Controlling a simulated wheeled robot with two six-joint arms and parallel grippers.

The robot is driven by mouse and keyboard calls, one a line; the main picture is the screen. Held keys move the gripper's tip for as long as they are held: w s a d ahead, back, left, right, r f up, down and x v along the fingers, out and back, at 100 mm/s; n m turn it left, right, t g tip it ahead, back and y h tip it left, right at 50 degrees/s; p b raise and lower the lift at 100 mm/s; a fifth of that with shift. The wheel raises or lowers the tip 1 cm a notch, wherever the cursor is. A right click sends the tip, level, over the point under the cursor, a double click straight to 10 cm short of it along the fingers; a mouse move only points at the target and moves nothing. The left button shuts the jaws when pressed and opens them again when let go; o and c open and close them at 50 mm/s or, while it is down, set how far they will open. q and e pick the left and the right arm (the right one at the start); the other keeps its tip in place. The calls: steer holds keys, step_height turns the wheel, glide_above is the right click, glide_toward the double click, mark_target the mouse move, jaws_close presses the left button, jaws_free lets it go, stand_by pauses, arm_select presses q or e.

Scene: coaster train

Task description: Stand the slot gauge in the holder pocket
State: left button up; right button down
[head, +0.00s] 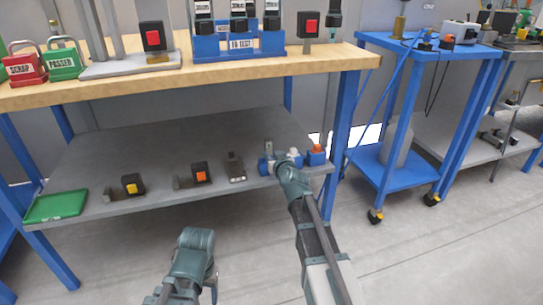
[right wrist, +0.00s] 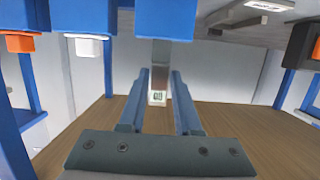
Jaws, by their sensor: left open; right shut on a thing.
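The slot gauge (head: 268,147) is a grey metal strip standing upright at a blue holder block (head: 265,166) on the right part of the lower shelf. My right gripper (head: 284,160) reaches it from the front. In the right wrist view, which looks upside down, the gauge (right wrist: 158,75) runs between the two fingers to the blue block (right wrist: 165,20). The right gripper (right wrist: 160,100) is shut on the gauge. Whether the gauge's end sits inside a pocket cannot be told. My left gripper (head: 196,242) is open and empty, low in front of the shelf.
Beside the holder are a white-topped piece (head: 293,153) and an orange-topped blue block (head: 316,153). Left along the shelf are a dark metal piece (head: 235,166), an orange-button box (head: 200,172), a yellow-button box (head: 132,185) and a green tray (head: 56,206). The wooden bench top (head: 200,75) overhangs the shelf.

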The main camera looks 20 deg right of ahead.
arm_select(q)
steer(key=shift+f+b, duration=0.85)
steer(key=shift+f, duration=0.1)
arm_select(e)
steer(key=shift+f, duration=0.95)
steer(key=c, duration=0.5)
jaws_free()
